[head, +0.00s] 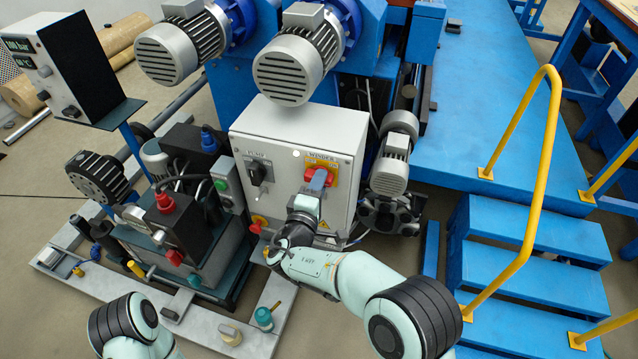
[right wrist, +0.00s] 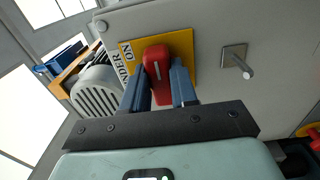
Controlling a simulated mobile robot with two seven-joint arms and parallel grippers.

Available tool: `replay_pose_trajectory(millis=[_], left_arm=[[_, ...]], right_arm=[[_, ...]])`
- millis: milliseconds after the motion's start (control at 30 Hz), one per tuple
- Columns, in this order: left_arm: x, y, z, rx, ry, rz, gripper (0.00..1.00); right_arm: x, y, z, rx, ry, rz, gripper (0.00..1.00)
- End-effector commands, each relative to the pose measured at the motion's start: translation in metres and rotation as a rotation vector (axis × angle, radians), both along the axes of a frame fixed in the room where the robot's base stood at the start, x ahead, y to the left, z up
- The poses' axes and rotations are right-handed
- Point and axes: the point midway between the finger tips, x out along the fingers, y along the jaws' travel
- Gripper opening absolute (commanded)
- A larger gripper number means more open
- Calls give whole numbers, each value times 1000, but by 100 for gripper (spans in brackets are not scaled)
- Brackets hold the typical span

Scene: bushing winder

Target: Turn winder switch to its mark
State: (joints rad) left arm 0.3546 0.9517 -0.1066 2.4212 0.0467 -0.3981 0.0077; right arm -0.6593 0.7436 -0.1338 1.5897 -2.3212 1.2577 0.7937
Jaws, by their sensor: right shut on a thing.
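The winder switch is a red handle (head: 313,173) on a yellow plate (head: 326,158) on the front of a light grey cabinet. It also shows in the right wrist view as a red handle (right wrist: 157,70) with a white line, on the yellow plate (right wrist: 183,48) lettered WINDER and ON. My right gripper (head: 318,181) is at the switch, its two blue-grey fingers (right wrist: 158,85) on either side of the handle and shut on it. In the head view the fingers partly cover the handle. I cannot tell exactly how its line sits against the mark. My left gripper is out of view.
A black pump switch (head: 256,172) sits left of the winder switch on the cabinet (head: 290,130). A metal peg (right wrist: 238,62) sticks out nearby. A hydraulic unit stands left, motors above. Blue steps (head: 530,240) with a yellow rail (head: 545,150) are right.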

Motion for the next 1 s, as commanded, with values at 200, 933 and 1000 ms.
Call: replay_pose_trajectory(millis=[200, 933, 1000], left_arm=[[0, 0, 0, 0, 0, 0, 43], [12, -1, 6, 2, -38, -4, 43], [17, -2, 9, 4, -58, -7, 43]], right_arm=[[2, -2, 4, 5, -12, -5, 0], [-29, 10, 2, 3, -2, 2, 53], [-44, 15, 2, 1, -1, 3, 53]])
